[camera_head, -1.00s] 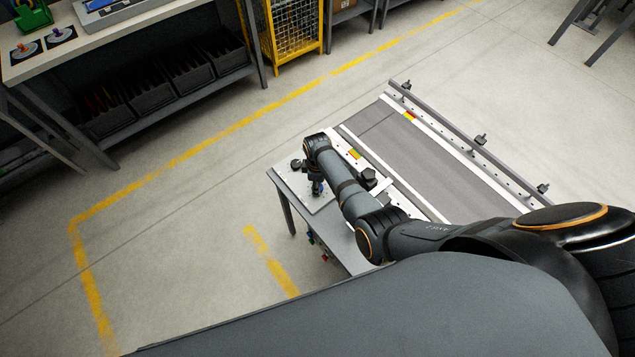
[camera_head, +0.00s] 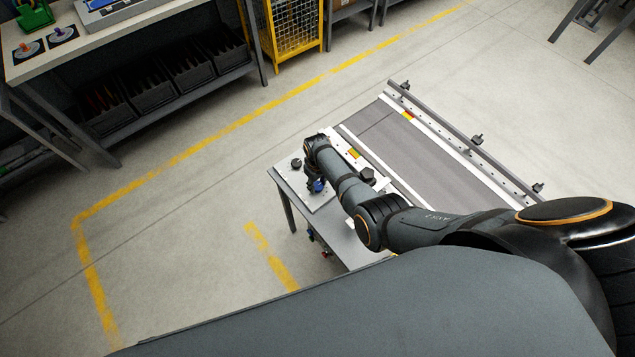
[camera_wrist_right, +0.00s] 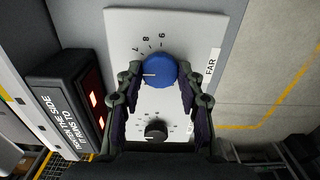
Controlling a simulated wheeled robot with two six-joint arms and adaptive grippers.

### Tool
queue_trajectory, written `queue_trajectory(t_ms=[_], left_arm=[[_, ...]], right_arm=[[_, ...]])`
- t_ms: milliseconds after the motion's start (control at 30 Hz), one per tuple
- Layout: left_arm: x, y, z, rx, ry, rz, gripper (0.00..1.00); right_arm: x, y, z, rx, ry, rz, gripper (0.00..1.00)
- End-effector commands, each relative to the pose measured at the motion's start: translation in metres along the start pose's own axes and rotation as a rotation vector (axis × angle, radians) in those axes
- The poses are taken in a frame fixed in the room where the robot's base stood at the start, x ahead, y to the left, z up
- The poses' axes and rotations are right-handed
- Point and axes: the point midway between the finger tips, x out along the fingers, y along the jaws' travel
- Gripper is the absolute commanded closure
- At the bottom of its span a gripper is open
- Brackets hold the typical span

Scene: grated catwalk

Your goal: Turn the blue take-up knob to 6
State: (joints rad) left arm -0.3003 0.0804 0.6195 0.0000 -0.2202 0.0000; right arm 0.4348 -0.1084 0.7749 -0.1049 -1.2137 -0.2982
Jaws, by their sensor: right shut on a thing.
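The blue take-up knob (camera_wrist_right: 160,70) stands on a white dial plate (camera_wrist_right: 120,25) in the right wrist view. Its pale pointer line points to the left of that picture. Printed numbers, among them 7 and 8, curve above the knob; some of the scale is hidden. My right gripper (camera_wrist_right: 160,78) is shut on the knob, one finger on each side. In the head view the blue knob (camera_head: 318,186) shows small under my right gripper (camera_head: 315,184), at the conveyor's near-left end. My left gripper is not in view.
A smaller black knob (camera_wrist_right: 155,131) sits on the same plate. A dark box with lit red marks (camera_wrist_right: 95,99) stands left of it. The conveyor belt (camera_head: 430,165) stretches right of my arm. A workbench (camera_head: 100,45) stands far left; the floor between is clear.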

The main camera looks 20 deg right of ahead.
Motion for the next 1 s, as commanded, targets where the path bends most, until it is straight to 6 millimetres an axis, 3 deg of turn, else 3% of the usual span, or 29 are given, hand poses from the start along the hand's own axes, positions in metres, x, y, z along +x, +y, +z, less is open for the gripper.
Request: queue_trajectory(t_ms=[567,600,700,767,1000], left_arm=[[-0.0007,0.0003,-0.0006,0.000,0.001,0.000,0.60],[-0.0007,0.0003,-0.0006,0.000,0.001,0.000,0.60],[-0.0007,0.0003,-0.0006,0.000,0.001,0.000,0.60],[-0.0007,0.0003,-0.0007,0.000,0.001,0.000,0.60],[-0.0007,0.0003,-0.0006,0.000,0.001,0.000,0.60]], right_arm=[[0.0001,-0.0001,-0.0001,0.033,0.000,0.000,0.94],[0.0001,-0.0001,-0.0001,0.033,0.000,0.000,0.61],[0.0001,-0.0001,-0.0001,0.033,0.000,0.000,0.47],[0.0000,-0.0001,-0.0001,0.033,0.000,0.000,0.39],[0.0000,-0.0001,-0.0001,0.033,0.000,0.000,0.39]])
